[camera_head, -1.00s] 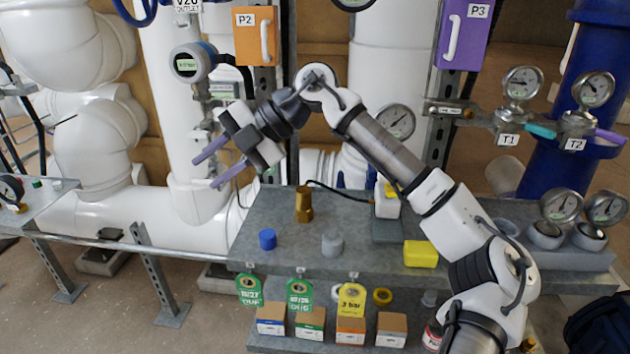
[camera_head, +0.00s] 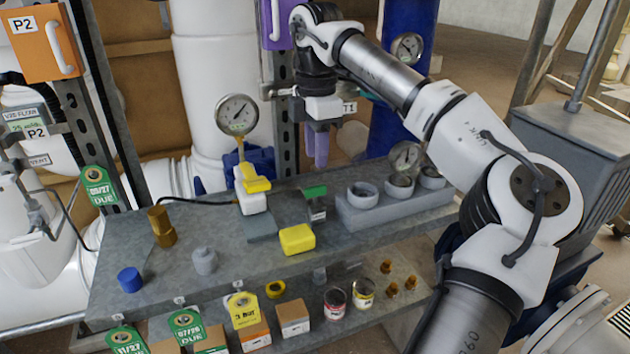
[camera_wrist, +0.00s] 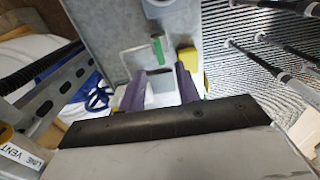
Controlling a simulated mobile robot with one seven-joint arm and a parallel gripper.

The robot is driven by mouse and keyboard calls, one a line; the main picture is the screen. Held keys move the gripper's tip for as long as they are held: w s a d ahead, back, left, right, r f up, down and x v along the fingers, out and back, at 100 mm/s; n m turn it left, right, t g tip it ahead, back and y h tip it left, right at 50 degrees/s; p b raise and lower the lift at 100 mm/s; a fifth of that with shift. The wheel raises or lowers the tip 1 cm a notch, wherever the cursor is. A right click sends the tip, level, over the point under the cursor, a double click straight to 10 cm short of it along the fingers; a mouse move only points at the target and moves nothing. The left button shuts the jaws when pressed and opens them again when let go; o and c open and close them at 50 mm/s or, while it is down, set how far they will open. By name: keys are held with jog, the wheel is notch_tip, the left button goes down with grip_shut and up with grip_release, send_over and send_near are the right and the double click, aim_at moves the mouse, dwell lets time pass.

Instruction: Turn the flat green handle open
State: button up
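A flat green handle (camera_head: 315,191) lies on top of a small grey fitting (camera_head: 317,209) towards the back of the grey bench. In the wrist view the green handle (camera_wrist: 158,49) shows ahead of my gripper, roughly in line with the gap between the fingers. My gripper (camera_head: 315,161) points down with its purple fingers above and behind the handle, apart from it. In the wrist view my gripper (camera_wrist: 160,70) has its fingers spread with nothing held between them.
A yellow block (camera_head: 297,239) and a white-and-yellow device (camera_head: 252,190) stand left of the handle. A pressure gauge (camera_head: 237,114) rises behind.

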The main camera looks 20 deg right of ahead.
aim_at(316, 187)
notch_tip(316, 187, down, 7)
jog(key=shift+f, duration=0.2)
grip_shut()
dwell(0.3)
